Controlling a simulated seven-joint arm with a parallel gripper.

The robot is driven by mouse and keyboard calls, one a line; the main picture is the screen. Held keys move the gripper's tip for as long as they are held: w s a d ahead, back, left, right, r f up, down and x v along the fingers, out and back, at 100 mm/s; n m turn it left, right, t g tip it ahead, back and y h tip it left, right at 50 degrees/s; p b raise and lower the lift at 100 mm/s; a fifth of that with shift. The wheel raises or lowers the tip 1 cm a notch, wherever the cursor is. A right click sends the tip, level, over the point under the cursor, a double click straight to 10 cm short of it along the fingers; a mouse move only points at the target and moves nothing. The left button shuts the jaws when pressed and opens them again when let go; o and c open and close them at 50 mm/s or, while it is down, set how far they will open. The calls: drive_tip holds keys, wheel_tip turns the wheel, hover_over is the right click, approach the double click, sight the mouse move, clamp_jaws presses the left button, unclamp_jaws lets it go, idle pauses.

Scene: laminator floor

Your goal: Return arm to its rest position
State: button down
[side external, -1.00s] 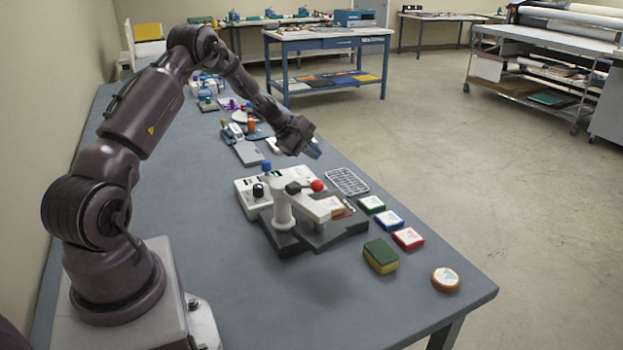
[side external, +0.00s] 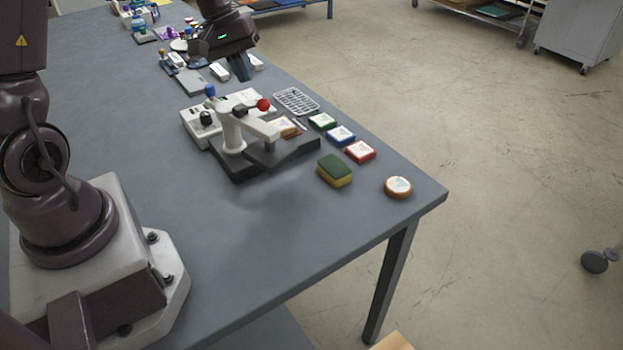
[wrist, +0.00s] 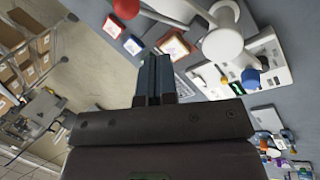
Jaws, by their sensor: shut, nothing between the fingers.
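My gripper (side external: 241,68) hangs above the table behind the white machine, pointing down, shut and empty. In the wrist view its two fingers (wrist: 154,72) lie together with nothing between them. The white laminator-like machine (side external: 222,128) with a red-knobbed lever and a dark base stands on the table in front of the gripper. It also shows in the wrist view (wrist: 222,45) at the top right. My gripper is apart from it.
A grey wire rack (side external: 296,101), green, blue and red-edged square pieces (side external: 340,135), a green-and-yellow sponge (side external: 334,170) and a round badge (side external: 398,187) lie right of the machine. Bottles and small items (side external: 145,25) crowd the far end. The front table top (side external: 240,240) is clear.

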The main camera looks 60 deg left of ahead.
drive_tip(key=s+d+r+m+t+y, duration=0.2)
drive_tip(key=s+d+r+m+t, duration=0.1)
drive_tip(key=s+d+r+m, duration=0.7)
drive_tip(key=s+d+r, duration=0.3)
drive_tip(key=s+d, duration=0.2)
drive_tip(key=d, duration=0.1)
drive_tip(key=shift+s+m+y, duration=0.3)
drive_tip(key=shift+y, duration=0.1)
drive_tip(key=c, duration=1.8)
unclamp_jaws()
